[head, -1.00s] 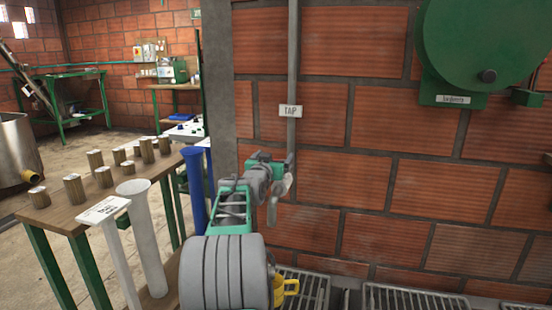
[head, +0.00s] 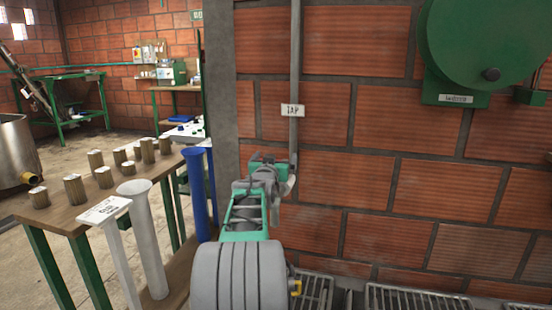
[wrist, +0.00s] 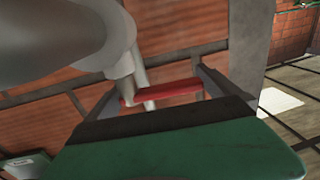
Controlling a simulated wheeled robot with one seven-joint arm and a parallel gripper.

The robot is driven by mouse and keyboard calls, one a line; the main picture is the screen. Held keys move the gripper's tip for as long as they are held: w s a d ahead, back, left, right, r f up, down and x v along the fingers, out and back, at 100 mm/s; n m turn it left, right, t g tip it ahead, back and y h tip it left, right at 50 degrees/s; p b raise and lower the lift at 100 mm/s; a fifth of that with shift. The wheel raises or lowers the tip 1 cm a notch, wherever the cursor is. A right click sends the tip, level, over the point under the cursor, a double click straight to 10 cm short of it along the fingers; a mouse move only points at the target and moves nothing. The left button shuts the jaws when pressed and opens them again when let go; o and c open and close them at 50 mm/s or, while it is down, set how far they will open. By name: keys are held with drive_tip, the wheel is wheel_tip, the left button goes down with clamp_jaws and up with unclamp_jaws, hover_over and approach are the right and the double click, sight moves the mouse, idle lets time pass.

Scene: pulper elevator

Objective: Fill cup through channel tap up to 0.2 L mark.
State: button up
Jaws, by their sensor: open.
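The tap's grey pipe (head: 294,70) runs down the brick wall behind a white TAP sign (head: 292,110). Its lower end sits by my gripper (head: 284,165), which hides part of it. In the wrist view, a red bar (wrist: 165,92), apparently the tap's handle, lies crosswise between the two fingers of my gripper (wrist: 155,85). The fingers are apart; I cannot tell whether either touches the bar. A grey pipe end (wrist: 138,78) shows beside it. A yellow cup (head: 296,286) stands low by the floor grate, mostly hidden behind my arm. Its water level and 0.2 L mark are not visible.
Floor grates (head: 405,300) run along the wall's foot. A wooden table (head: 60,205) with several small cylinders stands at left. White (head: 145,240) and blue (head: 197,195) tubes stand beside it. A green wall-mounted machine (head: 485,45) is at upper right.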

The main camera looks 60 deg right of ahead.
drive_tip(key=v, duration=0.7)
drive_tip(key=shift+w, duration=0.1)
drive_tip(key=shift+c, duration=0.2)
